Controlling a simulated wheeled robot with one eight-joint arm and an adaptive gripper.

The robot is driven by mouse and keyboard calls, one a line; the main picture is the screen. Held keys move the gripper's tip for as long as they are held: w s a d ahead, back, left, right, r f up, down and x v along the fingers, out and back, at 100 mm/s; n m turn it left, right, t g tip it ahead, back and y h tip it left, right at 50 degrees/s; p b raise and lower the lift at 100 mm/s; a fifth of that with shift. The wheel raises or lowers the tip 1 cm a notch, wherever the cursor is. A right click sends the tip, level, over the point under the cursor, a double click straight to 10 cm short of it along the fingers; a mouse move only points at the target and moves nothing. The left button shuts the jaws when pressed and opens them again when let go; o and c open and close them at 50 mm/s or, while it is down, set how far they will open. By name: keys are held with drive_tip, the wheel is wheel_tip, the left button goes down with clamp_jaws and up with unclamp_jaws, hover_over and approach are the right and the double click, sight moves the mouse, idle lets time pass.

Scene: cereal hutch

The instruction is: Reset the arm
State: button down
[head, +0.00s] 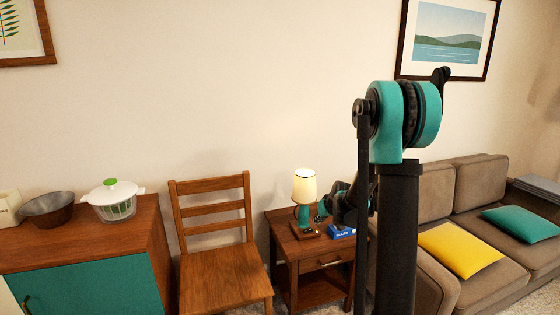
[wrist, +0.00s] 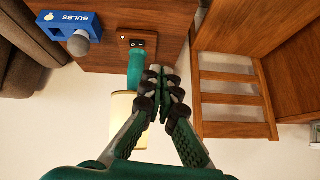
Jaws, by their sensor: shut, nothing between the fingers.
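My gripper (wrist: 162,74) is shut and empty in the wrist view, its fingertips together. In that view, which looks upside down, the fingers overlap the lamp with its teal stem (wrist: 135,65) and cream shade (wrist: 121,112); I cannot tell whether they touch it. In the head view the lit lamp (head: 304,187) stands upright on a small wooden side table (head: 323,260). My dark arm end reaches down just right of the lamp, partly hidden behind my upper arm links.
A blue bulbs box (head: 342,232) is on the side table; a grey-white bulb (wrist: 78,43) shows at it in the wrist view. A wooden chair (head: 212,240) stands left of the table, a brown sofa (head: 435,188) right. A cabinet (head: 90,285) holds a salad spinner (head: 113,200) and bowl (head: 48,209).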

drive_tip(key=s+d+m+g+h, duration=0.2)
drive_tip(key=s, duration=3.3)
drive_tip(key=shift+s+d+g+h, duration=0.3)
drive_tip(key=shift+g+h, duration=0.1)
drive_tip(key=shift+f, duration=0.1)
